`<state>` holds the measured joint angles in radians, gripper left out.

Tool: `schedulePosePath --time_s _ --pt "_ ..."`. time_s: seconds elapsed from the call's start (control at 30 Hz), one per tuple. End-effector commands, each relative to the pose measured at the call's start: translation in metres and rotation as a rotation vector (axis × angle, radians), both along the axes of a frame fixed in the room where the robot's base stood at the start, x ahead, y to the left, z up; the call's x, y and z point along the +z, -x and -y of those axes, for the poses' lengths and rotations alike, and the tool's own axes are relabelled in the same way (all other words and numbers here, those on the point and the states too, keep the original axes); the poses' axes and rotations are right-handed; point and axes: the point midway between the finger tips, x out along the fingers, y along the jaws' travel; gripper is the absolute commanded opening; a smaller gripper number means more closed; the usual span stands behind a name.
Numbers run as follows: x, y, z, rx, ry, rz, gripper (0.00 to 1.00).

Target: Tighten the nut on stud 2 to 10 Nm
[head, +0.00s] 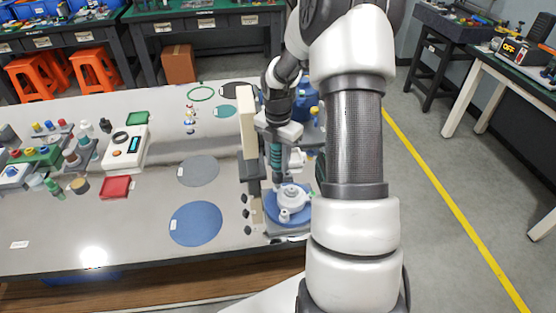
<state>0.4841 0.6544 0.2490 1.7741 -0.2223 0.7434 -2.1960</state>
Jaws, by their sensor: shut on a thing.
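My gripper (278,132) is over the right part of the bench, pointing down. It is shut on an upright tool with a ribbed teal grip (276,158), which looks like a torque driver. The tool's lower end comes down to a white round flange fixture (291,201) with raised posts, on a blue round base. I cannot tell which post is stud 2. The nut is too small to make out, and whether the tool touches it is unclear. My arm hides the fixture's right side.
A tall beige and grey upright (247,122) stands just left of the tool. Flat blue (196,224) and grey (198,171) discs lie on the bench (130,225) to the left. A meter box (126,148), a red tray (117,188) and several small parts stand farther left.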

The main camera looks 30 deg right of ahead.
Motion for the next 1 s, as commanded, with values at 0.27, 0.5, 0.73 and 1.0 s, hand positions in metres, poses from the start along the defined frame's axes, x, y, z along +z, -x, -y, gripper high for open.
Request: schedulePosePath --time_s 0.27,0.5,0.73,1.0 --pt "0.001 -0.0007 0.0002 0.0 0.001 0.002 0.04" --pt "-0.0007 -0.0007 0.0002 0.0 0.0 0.001 0.04" --pt "-0.0039 -0.0005 0.0001 0.0 0.0 0.001 0.04" --pt "-0.0075 -0.0005 0.0001 0.0 0.0 0.001 0.04"
